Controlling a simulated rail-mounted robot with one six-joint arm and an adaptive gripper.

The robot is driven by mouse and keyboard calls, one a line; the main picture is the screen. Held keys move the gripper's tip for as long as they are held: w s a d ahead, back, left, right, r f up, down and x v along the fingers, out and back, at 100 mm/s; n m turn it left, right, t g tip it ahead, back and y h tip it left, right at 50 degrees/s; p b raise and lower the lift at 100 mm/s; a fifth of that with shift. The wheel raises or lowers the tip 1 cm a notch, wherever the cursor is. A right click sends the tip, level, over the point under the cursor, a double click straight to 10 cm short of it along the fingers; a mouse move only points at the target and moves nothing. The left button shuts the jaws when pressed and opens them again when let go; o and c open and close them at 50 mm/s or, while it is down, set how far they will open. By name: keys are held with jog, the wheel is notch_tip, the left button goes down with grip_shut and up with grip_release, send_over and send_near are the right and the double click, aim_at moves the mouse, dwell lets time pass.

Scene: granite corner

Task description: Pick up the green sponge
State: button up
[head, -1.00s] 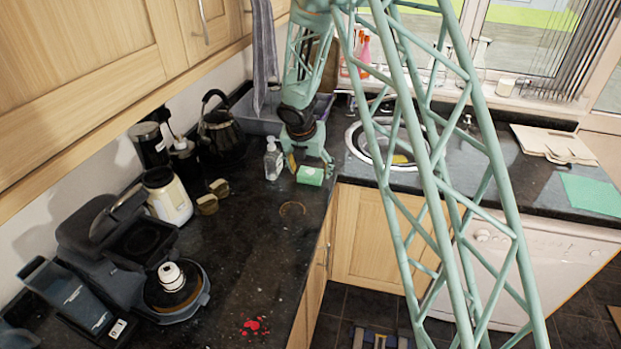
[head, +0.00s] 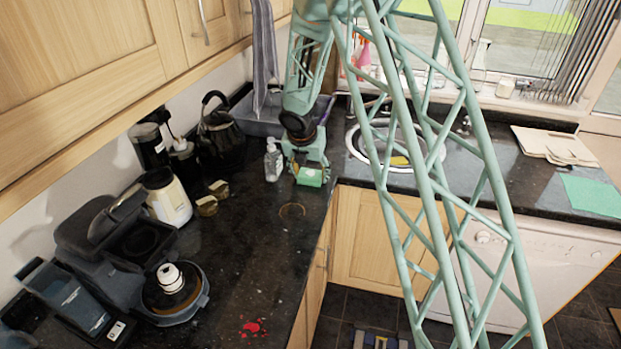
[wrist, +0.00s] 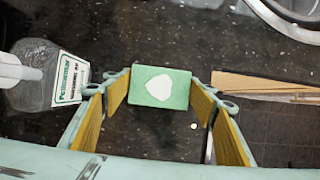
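The green sponge (head: 310,177) lies on the dark granite counter, near the corner edge. In the wrist view the sponge (wrist: 160,87) is a green block with a white patch on top, between the yellow-padded fingers. My gripper (wrist: 160,105) is open around the sponge, with one finger on its left and one on its right. A gap shows on the right side; on the left the finger is very close to the sponge, and I cannot tell if it touches. In the head view my gripper (head: 308,168) points down over the sponge.
A clear soap bottle (head: 273,160) stands just left of my gripper; its label also shows in the wrist view (wrist: 68,80). The round sink (head: 360,155) is to the right. The counter's front edge is close by. A kettle (head: 220,130) stands further left.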

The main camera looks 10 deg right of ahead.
aim_at(312, 171)
jog(key=c, duration=0.3)
jog(key=shift+r, duration=0.2)
jog(key=shift+r+p, duration=0.85)
jog(key=shift+r, duration=0.7)
jog(key=s+b, duration=0.1)
jog(key=s, duration=0.4)
jog(key=s+r+b, duration=0.1)
jog(key=s+b, duration=0.1)
jog(key=s, duration=0.3)
jog(key=s+d+b, duration=0.1)
jog(key=s+b, duration=0.1)
jog(key=s, duration=0.4)
jog(key=shift+r, duration=0.25)
jog(key=shift+w, duration=0.1)
